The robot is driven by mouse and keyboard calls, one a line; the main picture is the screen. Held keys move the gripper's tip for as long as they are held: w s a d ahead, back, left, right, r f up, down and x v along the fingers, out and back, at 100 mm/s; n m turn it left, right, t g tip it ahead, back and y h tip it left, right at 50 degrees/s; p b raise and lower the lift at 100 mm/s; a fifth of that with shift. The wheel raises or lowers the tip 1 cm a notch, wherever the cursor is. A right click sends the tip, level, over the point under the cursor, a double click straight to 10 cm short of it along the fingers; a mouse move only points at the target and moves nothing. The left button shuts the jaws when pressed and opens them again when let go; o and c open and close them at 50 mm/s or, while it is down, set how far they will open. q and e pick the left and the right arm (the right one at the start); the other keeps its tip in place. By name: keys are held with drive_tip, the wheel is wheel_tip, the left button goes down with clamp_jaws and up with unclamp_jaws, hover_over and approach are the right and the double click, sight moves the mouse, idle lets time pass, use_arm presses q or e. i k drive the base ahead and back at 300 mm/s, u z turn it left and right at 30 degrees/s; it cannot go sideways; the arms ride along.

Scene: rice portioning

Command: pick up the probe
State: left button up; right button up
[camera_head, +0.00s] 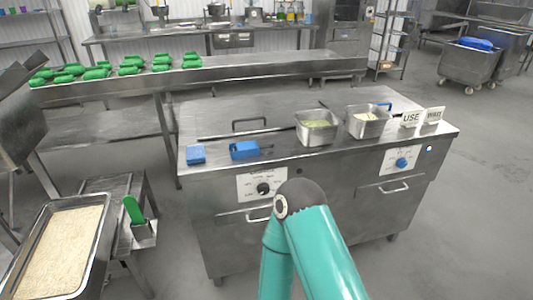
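I cannot make out the probe for certain. A blue block-like holder (244,150) lies on the steel counter (228,180), with a thin dark piece at its right end that may be part of a probe. A second blue block (195,154) lies to its left, near the counter's left end. A teal arm link of mine with a dark joint rises at the bottom middle, in front of the counter. Neither gripper shows in the head view, so I cannot see what they hold.
A rice tray (105,225) and a green-handled tool (133,209) are at lower left. Green items (130,66) line the bench behind.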

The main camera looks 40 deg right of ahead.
sight(250, 149)
drive_tip(key=z, duration=0.35)
drive_tip(key=i, duration=0.6)
drive_tip(key=z, duration=0.6)
drive_tip(key=i, duration=0.65)
drive_tip(key=u, duration=0.25)
